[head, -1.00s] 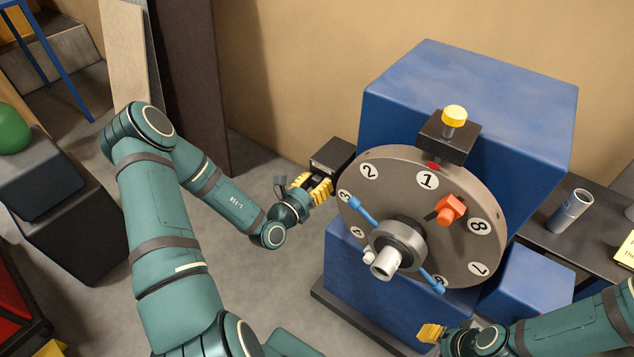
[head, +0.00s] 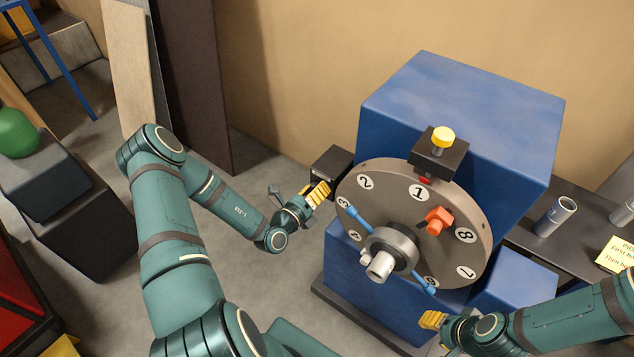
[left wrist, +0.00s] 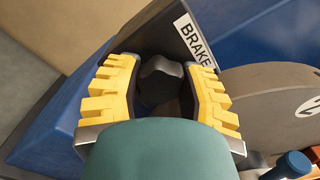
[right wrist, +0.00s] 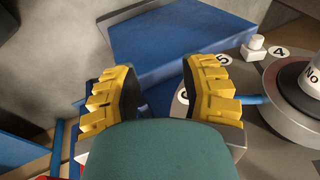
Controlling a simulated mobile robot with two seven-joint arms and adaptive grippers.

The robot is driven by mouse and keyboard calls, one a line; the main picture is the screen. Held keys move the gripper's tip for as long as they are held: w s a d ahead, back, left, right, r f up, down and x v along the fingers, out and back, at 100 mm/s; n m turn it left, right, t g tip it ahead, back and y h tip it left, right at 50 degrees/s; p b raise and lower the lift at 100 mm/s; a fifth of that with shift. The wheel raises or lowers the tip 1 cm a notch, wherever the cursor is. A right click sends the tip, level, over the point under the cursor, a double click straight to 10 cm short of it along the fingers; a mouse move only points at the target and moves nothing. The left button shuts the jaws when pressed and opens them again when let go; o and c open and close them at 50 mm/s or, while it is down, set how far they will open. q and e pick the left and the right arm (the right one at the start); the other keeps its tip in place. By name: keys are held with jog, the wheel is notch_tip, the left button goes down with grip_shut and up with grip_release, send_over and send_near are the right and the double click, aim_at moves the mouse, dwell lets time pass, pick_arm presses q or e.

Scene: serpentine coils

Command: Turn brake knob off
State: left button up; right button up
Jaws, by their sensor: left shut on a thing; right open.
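The brake knob (left wrist: 160,82) is a dark, lobed knob on a black box with a white "BRAKE" label (left wrist: 195,40). In the head view the black brake box (head: 331,164) sits at the left edge of the blue machine, and the knob is hidden behind my gripper. My left gripper (head: 318,193) is at the front of that box. In the left wrist view its yellow fingers (left wrist: 160,92) stand on either side of the knob, shut on it. My right gripper (head: 432,320) is open and empty, low by the wheel's lower edge; its spread fingers (right wrist: 160,92) show in the right wrist view.
A grey numbered wheel (head: 466,208) with a blue bar, an orange block (head: 438,219) and a central hub fronts the blue machine (head: 470,110). A yellow-topped pin (head: 443,136) stands above it. A metal cylinder (head: 556,216) and a yellow note (head: 617,254) are at right.

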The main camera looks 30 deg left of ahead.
pick_arm(q)
jog(key=n, duration=0.1)
jog(key=n+p, duration=0.2)
jog(key=shift+a+r+n, duration=0.1)
jog(key=shift+r+n, duration=0.15)
jog(key=shift+n, duration=0.15)
jog(key=n+p, duration=0.2)
jog(key=shift+w+n, duration=0.1)
jog(key=shift+n, duration=0.3)
jog(key=n+p, duration=0.1)
jog(key=n, duration=0.2)
jog(key=shift+f+n, duration=0.1)
jog(key=shift+n, duration=0.2)
jog(key=n+p, duration=0.1)
jog(key=n, duration=0.2)
jog(key=shift+n, duration=0.3)
jog(key=n, duration=0.3)
jog(key=shift+f+n, duration=0.1)
jog(key=shift+n, duration=0.2)
jog(key=n, duration=0.4)
jog(key=shift+n, duration=0.3)
jog(key=n, duration=0.4)
jog(key=shift+f, duration=0.1)
jog(key=shift+n+b, duration=0.45)
jog(key=shift+n, duration=1.35)
